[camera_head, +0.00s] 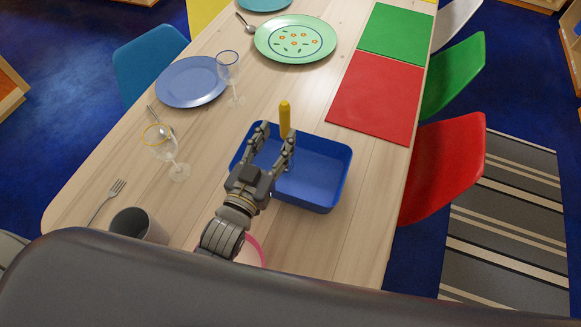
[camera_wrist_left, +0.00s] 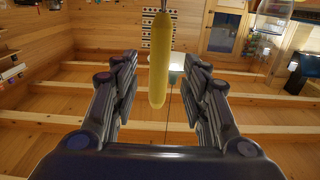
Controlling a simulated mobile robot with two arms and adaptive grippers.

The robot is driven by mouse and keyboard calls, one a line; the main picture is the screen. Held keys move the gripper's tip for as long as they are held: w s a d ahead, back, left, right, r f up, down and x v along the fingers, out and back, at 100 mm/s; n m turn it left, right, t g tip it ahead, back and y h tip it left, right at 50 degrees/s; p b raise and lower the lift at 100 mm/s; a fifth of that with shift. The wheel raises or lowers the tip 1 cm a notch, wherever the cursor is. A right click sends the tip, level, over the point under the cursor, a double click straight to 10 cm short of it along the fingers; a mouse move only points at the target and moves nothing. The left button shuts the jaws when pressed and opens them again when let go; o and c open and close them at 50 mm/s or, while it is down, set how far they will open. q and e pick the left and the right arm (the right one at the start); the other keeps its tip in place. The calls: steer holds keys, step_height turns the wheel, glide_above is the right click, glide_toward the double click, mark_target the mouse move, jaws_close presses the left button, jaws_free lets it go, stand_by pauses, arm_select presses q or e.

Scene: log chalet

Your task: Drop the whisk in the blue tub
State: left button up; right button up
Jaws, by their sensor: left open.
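The whisk shows as an upright yellow handle (camera_head: 285,117) at the far edge of the blue tub (camera_head: 322,192) in the head view. The handle (camera_wrist_left: 160,62) also shows in the left wrist view, with a thin metal part at its top end; its wire head is not seen. My left gripper (camera_head: 277,135) is open over the tub, its fingers pointing toward the handle. In the wrist view the handle appears between the spread fingers, with a gap on each side. The left part of the tub is hidden by the gripper. My right gripper is not in view.
Two wine glasses (camera_head: 178,171) (camera_head: 238,98) and a blue plate (camera_head: 193,82) stand left of the tub. A grey cup (camera_head: 138,224) and a fork (camera_head: 106,201) are nearer. A pink rim (camera_head: 258,246) shows by my wrist. A red mat (camera_head: 376,98) lies beyond the tub.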

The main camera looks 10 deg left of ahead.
arm_select(q)
steer(key=s+a, duration=0.1)
steer(key=s, duration=0.6)
steer(key=shift+a, duration=0.2)
